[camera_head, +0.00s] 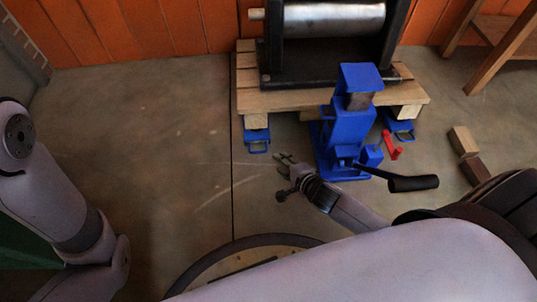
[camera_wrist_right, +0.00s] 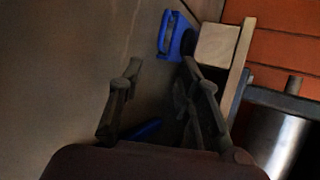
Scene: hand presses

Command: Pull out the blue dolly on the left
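The left blue dolly (camera_head: 257,141) sits on the floor under the front left corner of the wooden pallet (camera_head: 300,100), its loop handle facing out. My right gripper (camera_head: 281,174) is on the floor side of it, a little to the right and apart from it. In the right wrist view the dolly (camera_wrist_right: 181,38) and its handle lie beyond the fingertips. The right gripper (camera_wrist_right: 162,66) is open there, with nothing between its fingers. My left arm shows at the left edge, but its gripper is out of view.
A blue jack (camera_head: 347,128) with a black-gripped lever (camera_head: 412,183) stands just right of my right gripper. A second blue dolly (camera_head: 402,131) and a red part (camera_head: 391,146) are beyond it. A heavy roller press (camera_head: 333,18) rests on the pallet. The floor to the left is clear.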

